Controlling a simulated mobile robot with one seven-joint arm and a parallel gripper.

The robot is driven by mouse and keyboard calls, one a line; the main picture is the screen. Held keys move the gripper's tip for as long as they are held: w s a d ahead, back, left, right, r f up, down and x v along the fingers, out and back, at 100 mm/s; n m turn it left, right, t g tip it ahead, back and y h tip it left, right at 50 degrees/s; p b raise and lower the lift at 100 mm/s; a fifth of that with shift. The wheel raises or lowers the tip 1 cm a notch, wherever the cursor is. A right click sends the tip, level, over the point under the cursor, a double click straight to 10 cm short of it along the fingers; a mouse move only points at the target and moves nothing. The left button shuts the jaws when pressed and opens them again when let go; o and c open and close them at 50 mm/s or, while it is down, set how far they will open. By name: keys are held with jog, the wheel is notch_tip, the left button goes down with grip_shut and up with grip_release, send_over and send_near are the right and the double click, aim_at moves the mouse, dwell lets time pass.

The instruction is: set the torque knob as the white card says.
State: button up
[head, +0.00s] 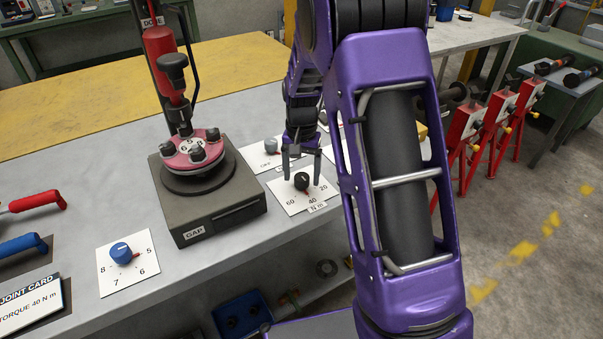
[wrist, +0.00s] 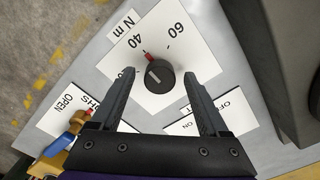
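The torque knob (head: 302,181) is black and sits on a white dial plate (head: 285,200) marked 20, 40, 60 and N m. A red mark beside it lies close to the 40. The knob also shows in the wrist view (wrist: 159,78), with a pale line on its top. My gripper (head: 302,172) is open, its fingers at either side of the knob with gaps; in the wrist view (wrist: 174,75) nothing is held. How far the fingertips are above the plate is hard to tell. The white joint card (head: 30,305) at lower left reads "TORQUE 40 N m".
A blue knob (head: 121,252) on a plate marked 5 to 8 stands left. A grey fixture labelled GAP (head: 210,215) carries a pink flanged spool (head: 192,150) close left of my gripper. Another plate with a grey knob (head: 270,146) lies behind. The bench edge is in front.

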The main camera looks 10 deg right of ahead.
aim_at(301, 177)
notch_tip(301, 177, up, 17)
jog(key=p, duration=0.2)
jog(key=shift+r, duration=0.2)
dwell(0.5)
